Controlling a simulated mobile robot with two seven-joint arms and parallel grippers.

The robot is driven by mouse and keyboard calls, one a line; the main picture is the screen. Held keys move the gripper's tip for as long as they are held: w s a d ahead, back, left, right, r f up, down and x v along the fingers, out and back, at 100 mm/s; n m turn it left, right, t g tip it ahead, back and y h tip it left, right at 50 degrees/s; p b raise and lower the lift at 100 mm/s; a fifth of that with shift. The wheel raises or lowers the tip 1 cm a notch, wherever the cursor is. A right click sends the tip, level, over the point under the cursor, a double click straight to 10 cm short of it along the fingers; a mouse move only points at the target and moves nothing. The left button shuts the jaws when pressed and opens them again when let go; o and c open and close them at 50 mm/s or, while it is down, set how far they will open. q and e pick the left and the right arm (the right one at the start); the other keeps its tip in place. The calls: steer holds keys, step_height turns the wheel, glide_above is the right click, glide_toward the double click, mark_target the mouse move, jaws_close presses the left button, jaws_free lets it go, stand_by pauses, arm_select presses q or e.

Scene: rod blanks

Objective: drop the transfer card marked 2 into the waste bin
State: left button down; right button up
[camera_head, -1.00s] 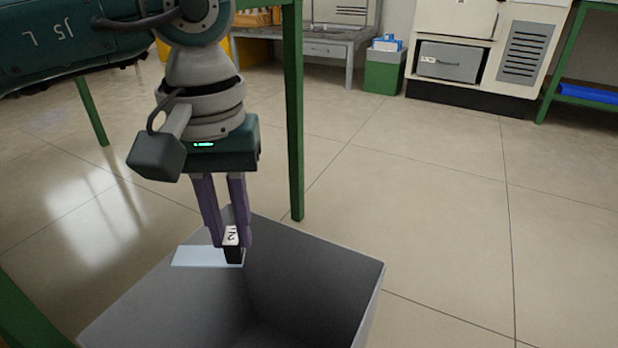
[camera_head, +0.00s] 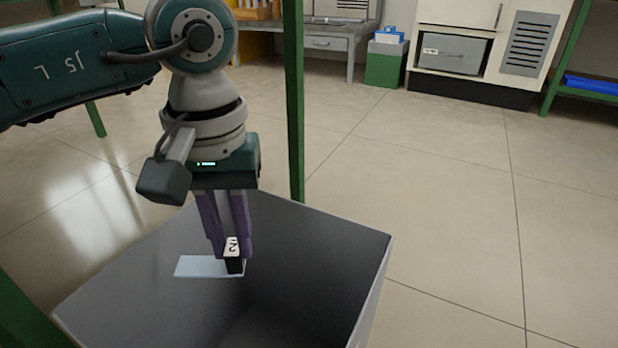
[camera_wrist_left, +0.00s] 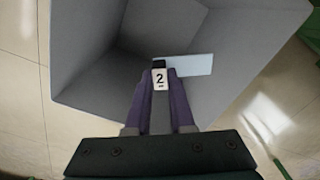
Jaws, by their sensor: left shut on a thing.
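The transfer card is a pale blue plate (camera_head: 203,267) with a black block and a white label marked 2 (camera_head: 232,246). My left gripper (camera_head: 232,252) points down and is shut on the card by its labelled block. The grey waste bin (camera_head: 338,257) stands below, open at the top. In the head view the card shows against the inside of the bin, near the rim. In the left wrist view the card (camera_wrist_left: 190,65) and the label between the purple fingers (camera_wrist_left: 160,80) show over the bin's inside (camera_wrist_left: 115,75). My right gripper is not in view.
A green post (camera_head: 294,100) stands just behind the bin. A green and blue box (camera_head: 386,60) and a cream cabinet (camera_head: 470,45) stand at the back. The tiled floor right of the bin is clear.

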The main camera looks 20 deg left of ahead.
arm_select(q)
steer(key=c, duration=0.7)
jaws_free()
steer(key=shift+r, duration=0.1)
step_height(320, 180, up, 10)
steer(key=p, duration=0.5)
